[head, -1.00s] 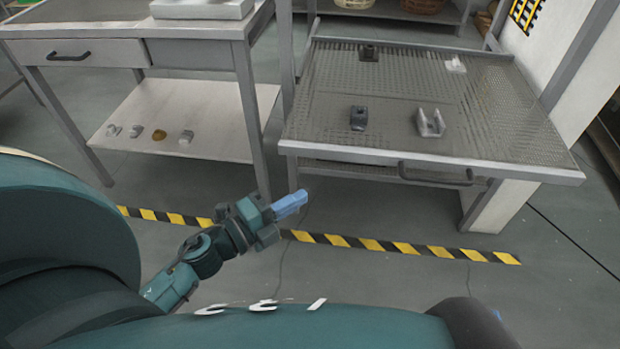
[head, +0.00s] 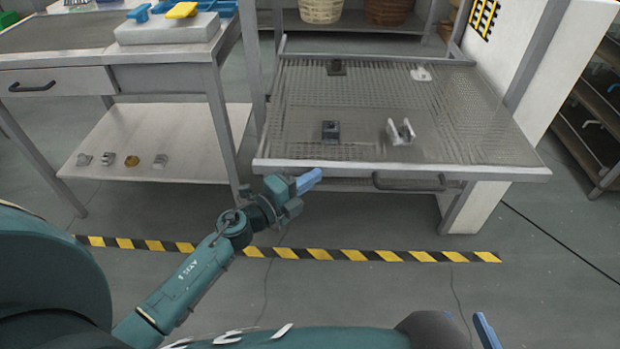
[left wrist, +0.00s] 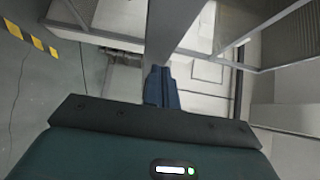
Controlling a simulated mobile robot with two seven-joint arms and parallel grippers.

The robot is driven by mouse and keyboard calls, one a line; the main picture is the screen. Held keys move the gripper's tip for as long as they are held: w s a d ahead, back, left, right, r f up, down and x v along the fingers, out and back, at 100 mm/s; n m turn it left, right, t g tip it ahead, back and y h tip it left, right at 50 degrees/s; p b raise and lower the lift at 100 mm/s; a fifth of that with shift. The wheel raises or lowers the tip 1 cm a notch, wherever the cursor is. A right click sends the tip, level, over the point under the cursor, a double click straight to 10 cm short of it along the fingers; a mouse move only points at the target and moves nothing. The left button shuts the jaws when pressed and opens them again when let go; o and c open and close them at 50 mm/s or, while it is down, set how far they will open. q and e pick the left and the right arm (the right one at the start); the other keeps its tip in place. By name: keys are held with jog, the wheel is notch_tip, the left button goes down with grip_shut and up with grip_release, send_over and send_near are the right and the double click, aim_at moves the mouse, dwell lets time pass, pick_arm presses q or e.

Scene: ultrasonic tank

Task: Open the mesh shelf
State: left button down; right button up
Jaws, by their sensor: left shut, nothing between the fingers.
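The mesh shelf (head: 385,104) is a flat grey perforated tray with a raised metal rim, right of centre in the head view. A dark bar handle (head: 408,184) sits under its front edge. My left gripper (head: 309,180) is shut and empty, with blue fingers pointing right. It appears just in front of and below the shelf's front left edge, left of the handle; contact cannot be told. The shut fingers also show in the left wrist view (left wrist: 160,86). At the bottom right, a blue fingertip of my right gripper (head: 487,330) shows; the rest is hidden.
Several small parts stand on the mesh, including a dark block (head: 331,131) and a pale bracket (head: 399,132). A workbench (head: 160,57) with a drawer and lower shelf stands left. A white panel (head: 545,65) is at right. Striped floor tape (head: 330,254) crosses open floor.

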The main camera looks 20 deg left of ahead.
aim_at(308, 163)
dwell(0.3)
pick_arm(q)
jog(key=w, duration=0.2)
jog(key=w+a, duration=0.1)
jog(key=w, duration=0.2)
jog(key=shift+w+a, duration=0.3)
jog(key=shift+a, duration=0.1)
jog(key=shift+s, duration=0.15)
